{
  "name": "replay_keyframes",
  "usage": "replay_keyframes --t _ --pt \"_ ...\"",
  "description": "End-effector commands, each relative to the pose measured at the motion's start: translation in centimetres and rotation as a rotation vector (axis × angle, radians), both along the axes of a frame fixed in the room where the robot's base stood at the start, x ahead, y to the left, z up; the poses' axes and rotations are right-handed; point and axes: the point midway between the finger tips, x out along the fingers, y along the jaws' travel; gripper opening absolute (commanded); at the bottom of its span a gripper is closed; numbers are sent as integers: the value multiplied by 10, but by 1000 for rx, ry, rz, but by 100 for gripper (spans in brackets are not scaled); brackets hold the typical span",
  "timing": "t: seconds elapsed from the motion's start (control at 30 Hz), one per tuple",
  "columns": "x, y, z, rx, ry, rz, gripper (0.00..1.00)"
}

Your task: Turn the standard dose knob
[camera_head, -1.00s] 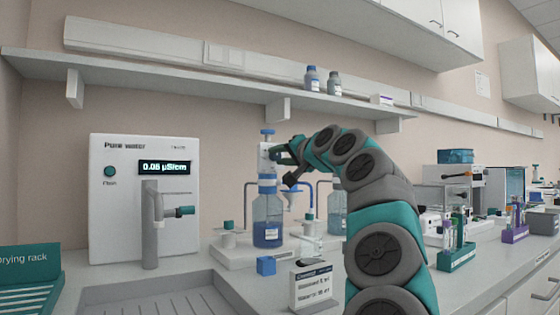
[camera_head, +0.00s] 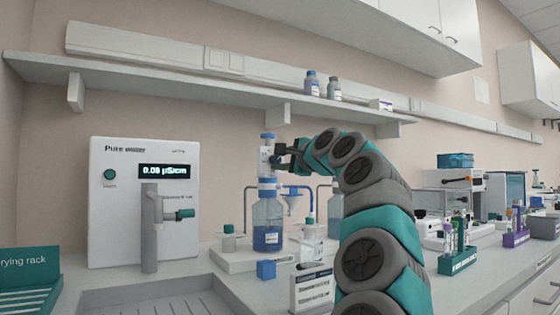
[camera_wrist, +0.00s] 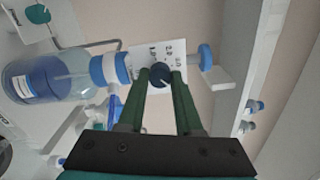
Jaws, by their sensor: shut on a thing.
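The dose knob (camera_wrist: 160,74) is a small dark blue round knob on the white, number-marked face of a bottle-top dispenser (camera_wrist: 145,55). In the head view the dispenser (camera_head: 265,162) stands upright on a clear bottle with blue liquid (camera_head: 267,222). My gripper (camera_wrist: 162,78) has its two green fingers shut on the knob, one on each side. In the head view my gripper (camera_head: 280,156) meets the dispenser from the right, and the knob is hidden there.
A pure water unit (camera_head: 115,215) with a tap stands left of the bottle. A small blue block (camera_head: 266,269) and a label stand (camera_head: 312,289) are in front. A shelf (camera_head: 220,93) with small bottles runs above. Tube racks (camera_head: 458,262) stand to the right.

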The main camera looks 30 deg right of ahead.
Motion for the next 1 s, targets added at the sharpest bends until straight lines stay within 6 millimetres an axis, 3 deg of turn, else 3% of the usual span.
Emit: replay_keyframes --t 0.4,0.97,1.0 --pt "0 0 -1 195 -10 -1 0" --pt "0 0 -1 225 -11 0 0" --pt "0 0 -1 225 -12 -1 36"
